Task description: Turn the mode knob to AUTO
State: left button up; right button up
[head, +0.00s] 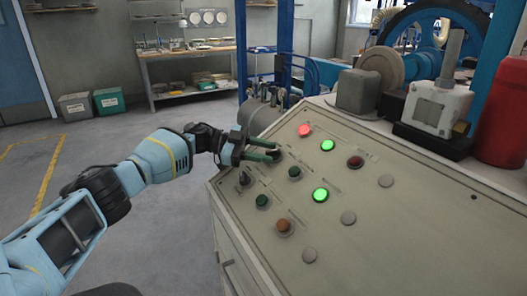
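The control panel (335,215) is a sloped beige console top with lit buttons, dark buttons and knobs. My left gripper (275,152) reaches in from the left over the panel's upper left part, its two green fingers visibly apart. A dark round knob (274,156) sits at the fingertips and is partly covered by them; I cannot tell whether they touch it. Another dark knob or lever (244,179) stands below the gripper near the panel's left edge. The labels are too small to read, so I cannot tell which one is the mode knob or where it points. My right gripper is out of view.
A lit red button (305,131) and lit green buttons (327,145) are close to the gripper's right. A grey-and-white device (436,106) and a red canister (503,115) stand behind the panel. A workbench (190,60) and bins (108,101) are far back. Floor at left is clear.

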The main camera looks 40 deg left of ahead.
pick_arm(q)
jog(key=b+v, duration=0.1)
jog(key=v, duration=0.5)
jog(key=shift+s+a, duration=0.2)
jog(key=shift+a, duration=0.15)
jog(key=shift+s+a+r, duration=0.15)
jog(key=shift+s+a, duration=0.1)
jog(key=shift+a, duration=0.2)
